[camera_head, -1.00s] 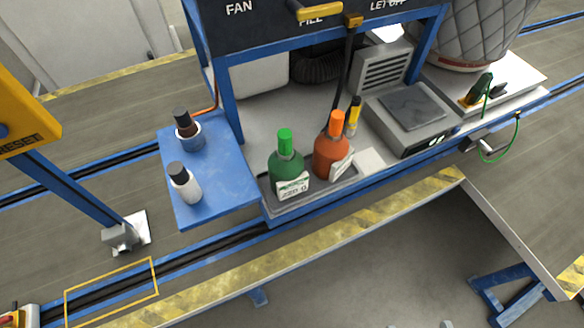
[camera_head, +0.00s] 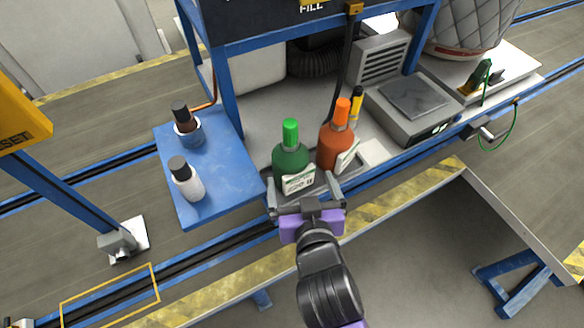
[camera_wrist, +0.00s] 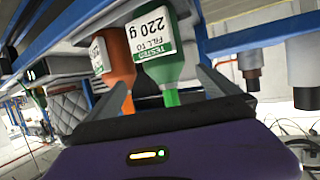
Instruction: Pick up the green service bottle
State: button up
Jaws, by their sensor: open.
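The green service bottle (camera_head: 290,160) stands upright in a grey tray (camera_head: 366,163) on the station bench, with a white label and a bright green cap. In the wrist view the green bottle (camera_wrist: 178,70) appears upside down, its label reading "TESTED FILL TO 220 g". An orange bottle (camera_head: 336,140) stands close to its right; it also shows in the wrist view (camera_wrist: 116,60). My gripper (camera_head: 303,190) is open just in front of the green bottle and low, its fingers apart, the bottle between or just beyond them. I cannot tell whether they touch it.
A scale (camera_head: 410,105) and a yellow marker (camera_head: 356,105) are to the right. A blue post (camera_head: 226,80) rises behind left.

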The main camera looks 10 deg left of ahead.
aim_at(292, 159)
jog(key=shift+w+a+r+h, duration=0.15)
jog(key=shift+w+a+r, duration=0.1)
jog(key=shift+w+a, duration=0.3)
jog(key=shift+w+a+r+h, duration=0.15)
jog(key=shift+w+a+r, duration=0.2)
jog(key=shift+w, duration=0.3)
jog(key=shift+f+p+x, duration=0.2)
jog(key=shift+p+x, duration=0.1)
jog(key=shift+x, duration=1.65)
jog(key=shift+f+p+x, duration=0.2)
jog(key=shift+p+x, duration=0.05)
jog(key=shift+x, duration=1.7)
jog(key=shift+s, duration=0.15)
jog(key=shift+c, duration=0.2)
jog(key=shift+d, duration=0.1)
jog(key=c, duration=1.8)
jog(key=shift+r, duration=0.1)
jog(key=shift+c, duration=0.9)
jog(key=shift+r, duration=0.1)
